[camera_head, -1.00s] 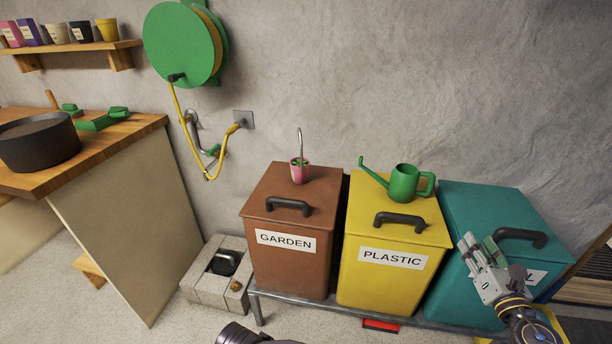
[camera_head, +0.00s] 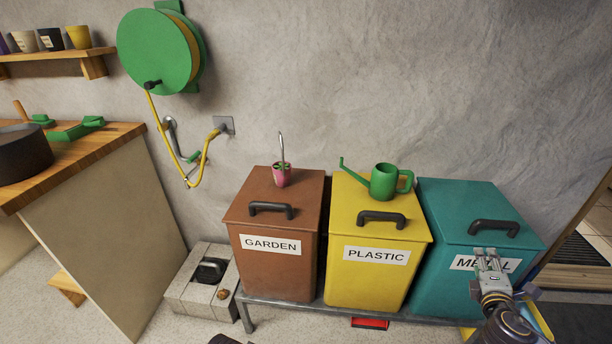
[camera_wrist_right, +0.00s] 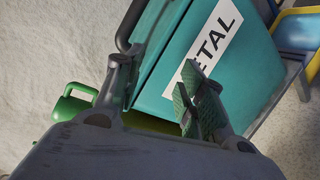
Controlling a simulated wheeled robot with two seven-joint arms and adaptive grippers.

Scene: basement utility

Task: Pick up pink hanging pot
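The pink hanging pot (camera_head: 281,176) stands on the lid of the brown GARDEN bin (camera_head: 258,198), with a thin grey hook rising from it and a bit of green inside. My right gripper (camera_head: 488,254) is in front of the teal METAL bin (camera_head: 458,220), well to the right of the pot. In the right wrist view its two fingers (camera_wrist_right: 155,92) are spread apart with nothing between them, and the METAL bin (camera_wrist_right: 205,65) lies beyond. The pot does not show in the wrist view. My left gripper is not seen clearly in the head view.
A green watering can (camera_head: 384,182) stands on the yellow PLASTIC bin (camera_head: 345,215), between my right gripper and the pot. The bins stand on a low metal rack (camera_head: 290,304). A wooden workbench (camera_head: 105,145) is at left, and a green hose reel (camera_head: 158,50) hangs on the wall.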

